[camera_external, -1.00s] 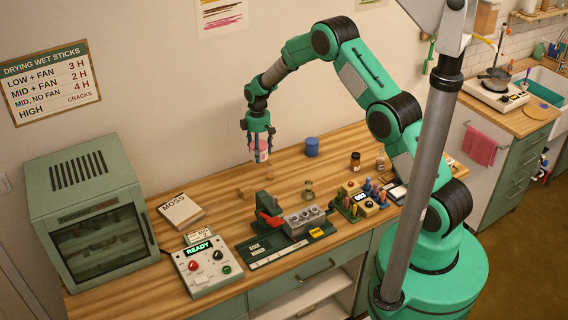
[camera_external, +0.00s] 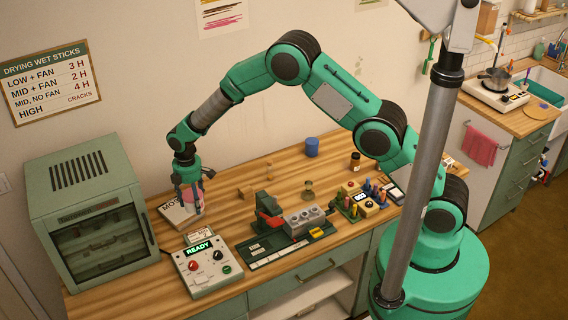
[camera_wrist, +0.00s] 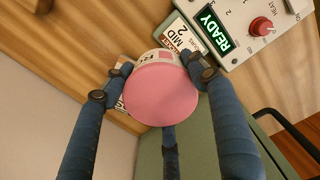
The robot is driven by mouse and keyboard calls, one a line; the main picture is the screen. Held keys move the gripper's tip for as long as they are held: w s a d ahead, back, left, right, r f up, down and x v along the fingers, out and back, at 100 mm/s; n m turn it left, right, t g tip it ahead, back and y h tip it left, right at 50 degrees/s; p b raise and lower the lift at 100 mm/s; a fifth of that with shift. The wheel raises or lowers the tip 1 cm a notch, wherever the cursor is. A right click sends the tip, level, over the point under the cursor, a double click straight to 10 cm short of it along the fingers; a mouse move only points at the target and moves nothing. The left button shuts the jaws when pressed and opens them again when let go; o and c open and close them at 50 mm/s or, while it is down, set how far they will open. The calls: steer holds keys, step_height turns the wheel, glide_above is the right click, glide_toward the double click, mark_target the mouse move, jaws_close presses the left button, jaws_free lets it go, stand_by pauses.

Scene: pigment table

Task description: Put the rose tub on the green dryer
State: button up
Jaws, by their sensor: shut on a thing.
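The rose tub (camera_wrist: 160,95) is in my gripper, its round pink end facing the wrist camera and a strip of its white label showing. In the external view my gripper (camera_external: 189,205) is shut on it and hangs over the book marked MOSS, left of the middle of the table; there the tub (camera_external: 187,196) is mostly hidden by the fingers. The green dryer (camera_external: 62,195) stands at the left end of the table, with vents in its flat, bare top and a dark glass door. Its green body (camera_wrist: 205,155) also shows low in the wrist view.
A control box (camera_external: 201,268) reading READY stands in front of the gripper, with a small card by it. The MOSS book (camera_external: 172,212) lies below. A press on a green board (camera_external: 290,228), a blue tub (camera_external: 312,147) and jars are to the right.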

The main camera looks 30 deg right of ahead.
steer(key=s+a+n, duration=0.4)
steer(key=s+a, duration=1)
steer(key=a, duration=0.1)
steer(key=m, duration=0.2)
glide_above(149, 295)
step_height(149, 295, down, 3)
steer(key=shift+w+a+r, duration=0.1)
steer(key=shift+r, duration=0.1)
steer(key=shift+f, duration=0.1)
steer(key=shift+f+p, duration=0.45)
steer(key=shift+f, duration=2.4)
steer(key=shift+f, duration=0.1)
steer(key=shift+f, duration=2)
steer(key=shift+f, duration=0.1)
steer(key=o, duration=1.5)
steer(key=shift+c, duration=0.2)
